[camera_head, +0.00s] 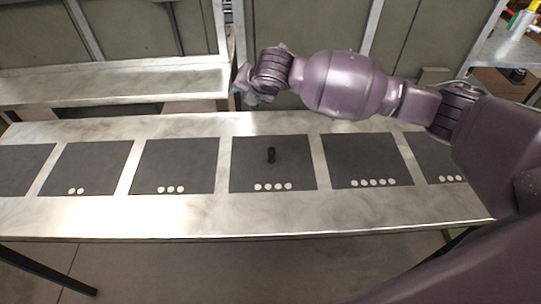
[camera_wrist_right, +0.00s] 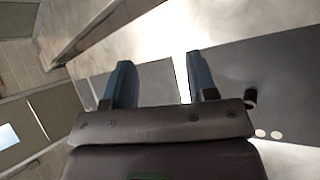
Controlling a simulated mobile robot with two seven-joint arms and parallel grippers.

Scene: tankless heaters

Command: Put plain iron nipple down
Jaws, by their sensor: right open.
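The plain iron nipple (camera_head: 271,155) is a small dark cylinder standing on a dark grey mat (camera_head: 245,172) near the middle of the metal table, behind a row of several white dots. It also shows in the right wrist view (camera_wrist_right: 250,98), to the right of the fingers and outside them. My right gripper (camera_head: 241,88) is above the table's back edge, behind and left of the nipple and apart from it. In the wrist view its two blue-grey fingers (camera_wrist_right: 160,78) are spread with nothing between them. My left gripper is not in view.
More dark mats with white dots lie on both sides along the metal table (camera_head: 200,220), such as the left one (camera_head: 173,160) and the right one (camera_head: 365,155); they look empty. A metal shelf (camera_head: 110,85) stands behind left. A rack with coloured items (camera_head: 520,20) is at the top right.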

